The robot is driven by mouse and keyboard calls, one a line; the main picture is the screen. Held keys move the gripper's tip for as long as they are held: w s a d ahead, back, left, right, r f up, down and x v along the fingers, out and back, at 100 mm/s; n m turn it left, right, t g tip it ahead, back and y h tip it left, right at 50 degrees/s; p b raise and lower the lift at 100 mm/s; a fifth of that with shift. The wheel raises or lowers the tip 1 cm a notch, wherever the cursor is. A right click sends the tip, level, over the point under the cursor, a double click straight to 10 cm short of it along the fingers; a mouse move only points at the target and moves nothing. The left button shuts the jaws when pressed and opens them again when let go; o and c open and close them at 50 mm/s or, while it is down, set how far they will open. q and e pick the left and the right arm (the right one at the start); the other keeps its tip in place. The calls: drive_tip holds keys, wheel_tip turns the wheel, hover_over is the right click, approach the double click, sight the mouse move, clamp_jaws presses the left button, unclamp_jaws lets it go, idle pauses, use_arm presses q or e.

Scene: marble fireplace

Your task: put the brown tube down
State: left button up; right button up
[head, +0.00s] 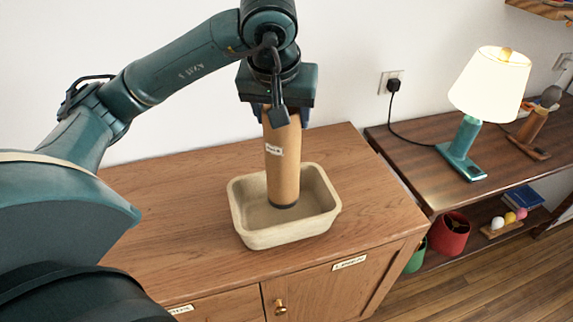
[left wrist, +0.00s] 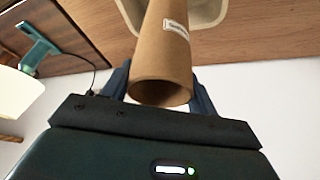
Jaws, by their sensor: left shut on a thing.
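The brown tube (head: 283,172) stands upright with a white label on its side. Its dark lower end is inside the beige tray (head: 252,240), near the tray's middle. I cannot tell for sure whether it touches the tray floor. My left gripper (head: 283,112) comes from above and is shut on the tube's upper end. In the left wrist view the tube (left wrist: 166,60) shows its hollow open end between the fingers of my left gripper (left wrist: 160,92), with part of the tray (left wrist: 214,22) beyond. My right gripper is not in view.
The tray sits on a wooden cabinet (head: 165,225) with clear top around it. To the right, a lower shelf unit (head: 420,158) holds a lit lamp (head: 492,85) with a teal base. A red pot (head: 449,235) and a blue book (head: 523,197) are on its lower level.

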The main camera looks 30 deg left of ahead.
sight(282, 145)
use_arm(q)
wheel_tip(282, 145, down, 6)
drive_tip(key=shift+s+f, duration=0.1)
drive_tip(key=shift+f, duration=0.15)
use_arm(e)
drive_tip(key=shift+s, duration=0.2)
use_arm(q)
drive_tip(key=shift+f, duration=0.15)
drive_tip(key=o, duration=0.8)
drive_tip(key=shift+f, duration=0.15)
drive_tip(key=o, duration=0.5)
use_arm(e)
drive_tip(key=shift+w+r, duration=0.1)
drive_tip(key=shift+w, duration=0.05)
